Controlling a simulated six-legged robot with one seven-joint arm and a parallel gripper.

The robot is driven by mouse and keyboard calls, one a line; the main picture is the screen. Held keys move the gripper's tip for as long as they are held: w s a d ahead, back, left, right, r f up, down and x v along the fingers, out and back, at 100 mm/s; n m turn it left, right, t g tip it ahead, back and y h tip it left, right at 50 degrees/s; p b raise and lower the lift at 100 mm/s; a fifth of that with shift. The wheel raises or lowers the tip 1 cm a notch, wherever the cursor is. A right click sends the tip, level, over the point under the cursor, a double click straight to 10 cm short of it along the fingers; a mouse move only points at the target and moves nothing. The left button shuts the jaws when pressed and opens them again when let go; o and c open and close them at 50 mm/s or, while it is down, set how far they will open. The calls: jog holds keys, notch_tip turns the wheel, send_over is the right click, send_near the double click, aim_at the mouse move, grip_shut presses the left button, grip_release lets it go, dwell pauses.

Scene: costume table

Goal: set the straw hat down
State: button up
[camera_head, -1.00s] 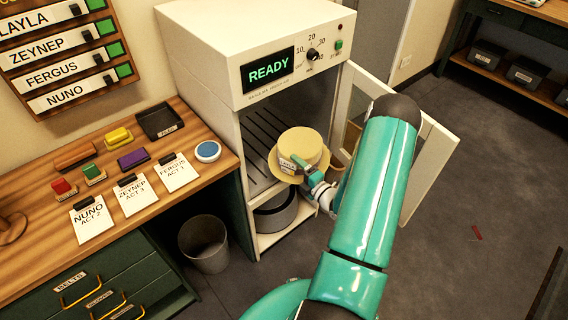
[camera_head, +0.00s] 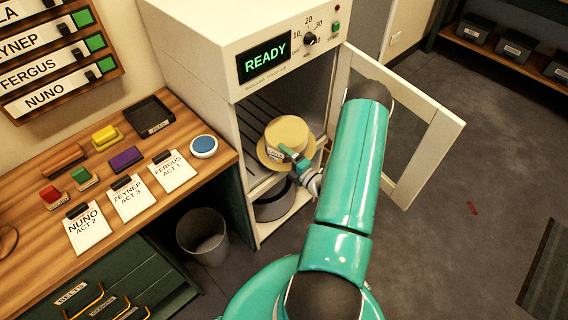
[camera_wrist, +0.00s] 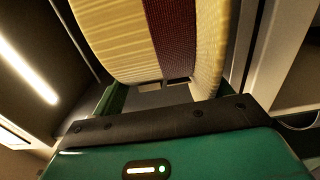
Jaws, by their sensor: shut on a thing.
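The straw hat (camera_head: 287,132) is pale yellow with a flat crown, a brim and a small label. In the head view it is at the open front of the white cabinet (camera_head: 190,65), above the slatted shelf (camera_head: 262,118). My gripper (camera_head: 290,156) is shut on the hat at its near side. In the wrist view the straw hat (camera_wrist: 115,40) fills the top, with a dark red band across it. The fingertips are mostly hidden by the hat. I cannot tell whether the brim touches the shelf.
The cabinet display reads READY, and its door (camera_head: 400,125) stands open at the right. A grey round container (camera_head: 272,207) sits in the lower compartment. A bin (camera_head: 203,236) stands on the floor. The wooden counter (camera_head: 40,180) at left holds cards, stamps and a black tray (camera_head: 150,116).

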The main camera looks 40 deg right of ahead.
aim_at(285, 167)
jog(key=shift+f, duration=2.55)
jog(key=shift+f, duration=0.1)
jog(key=o, duration=1.1)
jog(key=shift+f, duration=0.1)
jog(key=shift+c, duration=0.2)
